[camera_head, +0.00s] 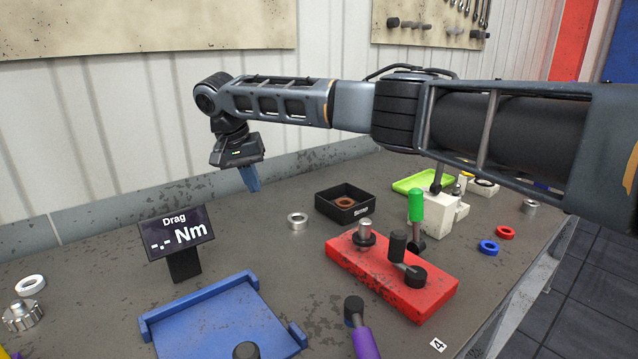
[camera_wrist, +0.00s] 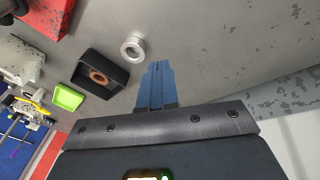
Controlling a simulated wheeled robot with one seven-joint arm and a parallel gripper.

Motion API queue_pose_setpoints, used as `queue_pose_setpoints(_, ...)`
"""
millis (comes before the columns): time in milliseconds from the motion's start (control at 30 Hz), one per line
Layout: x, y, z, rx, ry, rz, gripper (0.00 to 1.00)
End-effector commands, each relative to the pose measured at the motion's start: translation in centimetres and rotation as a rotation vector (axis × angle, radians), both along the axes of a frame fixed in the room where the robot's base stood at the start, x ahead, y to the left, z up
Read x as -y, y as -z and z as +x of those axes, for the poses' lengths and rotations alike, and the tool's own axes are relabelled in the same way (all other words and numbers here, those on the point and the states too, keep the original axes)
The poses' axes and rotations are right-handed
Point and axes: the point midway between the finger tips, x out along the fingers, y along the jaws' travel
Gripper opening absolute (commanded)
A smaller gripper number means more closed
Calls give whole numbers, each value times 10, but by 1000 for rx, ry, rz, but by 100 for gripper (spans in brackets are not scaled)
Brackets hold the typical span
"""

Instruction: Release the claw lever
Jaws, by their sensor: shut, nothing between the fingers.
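Several levers show in the head view, and I cannot tell for sure which is the claw lever. A green-handled lever (camera_head: 416,207) stands upright by a white block (camera_head: 436,212). A black crank-like lever (camera_head: 399,246) sits on the red block (camera_head: 352,262), beside a metal stud (camera_head: 365,232). A purple-handled lever (camera_head: 364,338) is cut off at the bottom edge. My gripper (camera_head: 251,180) is shut and empty, pointing down above the back of the bench, well left of these levers. Its blue fingers (camera_wrist: 156,82) lie together in the wrist view.
A metal ring (camera_head: 297,221) and a black scrap bin (camera_head: 345,204) holding a copper-coloured ring lie near my gripper. A Drag display (camera_head: 176,238) and blue tray (camera_head: 218,322) stand at left. Red (camera_head: 505,232) and blue (camera_head: 488,247) rings lie right. My arm crosses above the bench.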

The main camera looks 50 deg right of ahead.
Motion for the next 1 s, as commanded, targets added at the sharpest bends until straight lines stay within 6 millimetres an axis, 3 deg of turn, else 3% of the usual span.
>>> queue_pose_setpoints(33, 49, -13, -31, -56, 123, 13, 0)
queue_pose_setpoints(100, 96, -26, -72, -134, 266, 42, 0)
queue_pose_setpoints(200, 144, -42, -124, -225, 434, 81, 0)
queue_pose_setpoints(300, 172, -55, -161, -287, 545, 113, 0)
queue_pose_setpoints(400, 186, -62, -182, -320, 603, 131, 0)
queue_pose_setpoints(567, 190, -58, -192, -334, 623, 138, 0)
queue_pose_setpoints(1000, 189, 11, -226, -333, 620, 138, 0)
